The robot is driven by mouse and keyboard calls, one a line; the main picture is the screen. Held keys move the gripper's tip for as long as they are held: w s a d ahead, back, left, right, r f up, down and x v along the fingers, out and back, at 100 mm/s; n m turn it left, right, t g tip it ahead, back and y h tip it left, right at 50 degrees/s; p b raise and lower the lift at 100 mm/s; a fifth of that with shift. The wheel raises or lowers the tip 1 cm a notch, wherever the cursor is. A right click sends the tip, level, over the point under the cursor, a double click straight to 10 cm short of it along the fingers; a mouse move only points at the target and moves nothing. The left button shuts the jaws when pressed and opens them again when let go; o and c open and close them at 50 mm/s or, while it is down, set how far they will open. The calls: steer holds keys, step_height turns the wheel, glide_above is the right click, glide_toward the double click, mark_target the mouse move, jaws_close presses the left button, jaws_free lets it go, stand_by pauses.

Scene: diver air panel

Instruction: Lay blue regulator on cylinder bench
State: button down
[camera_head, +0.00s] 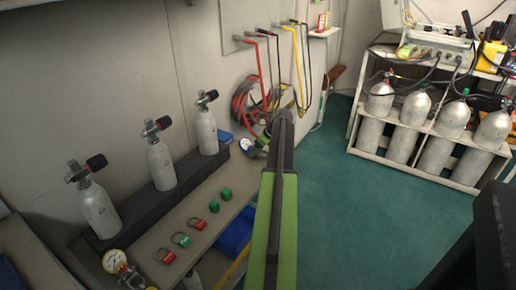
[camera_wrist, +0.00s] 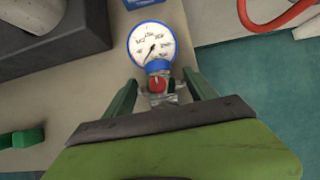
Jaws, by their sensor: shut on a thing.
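The blue regulator shows in the wrist view as a white round gauge with a blue rim (camera_wrist: 152,45), with a red knob and metal fitting below it. My gripper (camera_wrist: 162,90) has a finger on each side of the fitting and is shut on it. In the head view my gripper (camera_head: 270,132) is at the far end of the cylinder bench (camera_head: 175,213), with the regulator (camera_head: 261,141) partly hidden beside it. The regulator is over the bench's far end; I cannot tell whether it touches the top.
Three cylinders (camera_head: 161,165) stand in a dark rack along the wall. Red and green rings (camera_head: 181,240), green caps (camera_head: 214,206) and another gauge (camera_head: 115,262) lie nearer on the bench. Hoses (camera_head: 262,105) hang behind. A cylinder rack (camera_head: 415,125) stands right; green floor lies between.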

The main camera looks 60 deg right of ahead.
steer(key=shift+f, duration=0.1)
steer(key=shift+c, duration=1)
jaws_free()
steer(key=p+v, duration=1.4)
steer(key=v, duration=0.3)
steer(key=shift+r+p, duration=0.2)
steer(key=shift+p, duration=0.1)
steer(key=shift+s, duration=0.1)
